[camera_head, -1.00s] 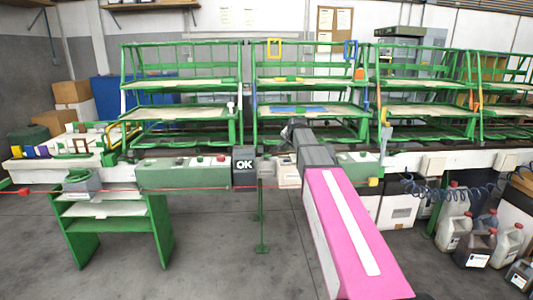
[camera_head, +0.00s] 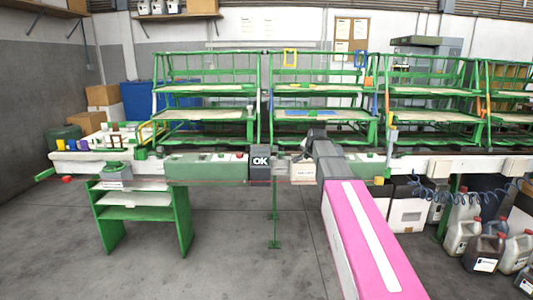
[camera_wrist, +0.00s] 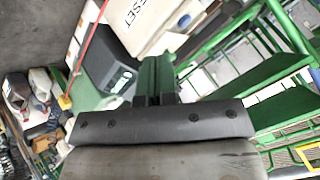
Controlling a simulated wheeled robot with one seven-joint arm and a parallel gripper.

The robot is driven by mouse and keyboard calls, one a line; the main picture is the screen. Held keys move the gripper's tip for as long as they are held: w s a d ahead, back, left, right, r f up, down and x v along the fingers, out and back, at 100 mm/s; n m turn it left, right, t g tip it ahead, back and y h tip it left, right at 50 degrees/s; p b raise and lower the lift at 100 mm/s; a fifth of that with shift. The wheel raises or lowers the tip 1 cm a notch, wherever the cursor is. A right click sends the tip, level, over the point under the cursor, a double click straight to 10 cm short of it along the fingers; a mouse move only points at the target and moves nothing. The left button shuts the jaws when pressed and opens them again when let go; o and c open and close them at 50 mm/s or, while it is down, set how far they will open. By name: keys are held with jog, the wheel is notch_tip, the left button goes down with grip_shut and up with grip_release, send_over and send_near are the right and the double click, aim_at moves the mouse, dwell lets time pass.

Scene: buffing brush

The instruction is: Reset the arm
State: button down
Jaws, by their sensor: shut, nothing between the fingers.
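The task's arm is mine. It reaches from the lower right in the head view, with a pink, white-striped link and a dark grey wrist. My gripper (camera_head: 313,134) is at its far end, above the front of the green-and-white bench (camera_head: 447,164); its fingertips are hard to make out there. In the wrist view my gripper (camera_wrist: 153,75) shows narrow dark fingers together, with nothing between them. Beyond them is a white box marked RESET (camera_wrist: 146,22), with a dark box (camera_wrist: 107,70) beside it. A dark box marked OK (camera_head: 260,162) stands left of my wrist in the head view.
Green shelving (camera_head: 207,88) stands behind the bench. A small green table (camera_head: 143,213) is at the left front. Several jugs (camera_head: 486,250) and coiled blue hoses (camera_head: 445,193) are at the right. The grey floor in front is clear.

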jog(key=s+f+n+g, duration=0.3)
jog(key=s+f+g, duration=0.1)
jog(key=s+f, duration=1.1)
jog(key=s+f+n+g+h, duration=0.1)
jog(key=s+f+n+g, duration=0.3)
jog(key=s+f, duration=1.1)
jog(key=s+g, duration=0.1)
jog(key=s, duration=0.5)
jog(key=shift+s+a+n, duration=0.15)
jog(key=shift+a+n, duration=0.1)
jog(key=shift+n, duration=0.05)
